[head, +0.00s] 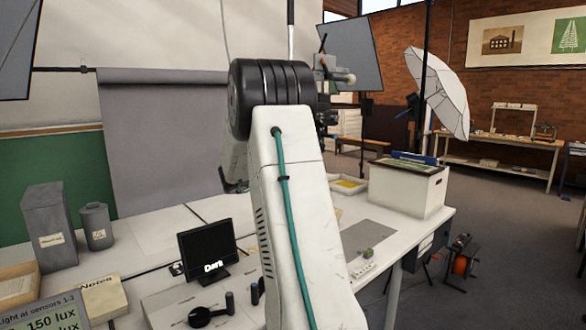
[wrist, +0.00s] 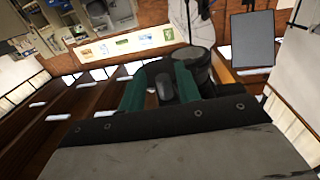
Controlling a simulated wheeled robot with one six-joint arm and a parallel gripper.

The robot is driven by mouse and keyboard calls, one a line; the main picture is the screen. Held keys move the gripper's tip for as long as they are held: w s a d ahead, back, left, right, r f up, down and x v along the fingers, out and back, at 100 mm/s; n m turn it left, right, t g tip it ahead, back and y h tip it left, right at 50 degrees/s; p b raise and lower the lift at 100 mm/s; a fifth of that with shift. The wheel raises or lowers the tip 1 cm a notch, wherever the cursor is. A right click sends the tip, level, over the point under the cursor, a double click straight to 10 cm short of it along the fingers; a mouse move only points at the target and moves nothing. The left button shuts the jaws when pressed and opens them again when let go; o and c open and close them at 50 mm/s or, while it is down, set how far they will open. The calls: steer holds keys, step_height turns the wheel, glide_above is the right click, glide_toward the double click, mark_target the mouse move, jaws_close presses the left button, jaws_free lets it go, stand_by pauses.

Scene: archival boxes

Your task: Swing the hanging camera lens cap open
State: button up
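In the wrist view my gripper (wrist: 160,85) shows two green-padded fingers standing apart. A small dark rounded piece (wrist: 165,88) shows between them, with gaps at its sides. Just beyond the fingers is a dark cylindrical body (wrist: 194,62) with a dark rounded edge beside it. It may be the hanging camera's lens and cap, but I cannot tell whether the cap is shut or swung aside. In the head view my arm fills the middle and hides my gripper. I cannot make out the lens cap there.
A white table holds a small black screen (head: 208,252) reading "Dark", a light-sensor display (head: 40,312), grey canisters (head: 97,226) and a white box (head: 403,188). A white umbrella (head: 440,92) stands at the right. Dark panels flank the work area. Open floor lies at the right.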

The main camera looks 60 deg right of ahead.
steer(key=v, duration=0.7)
steer(key=shift+w+a, duration=0.15)
steer(key=shift+a, duration=0.2)
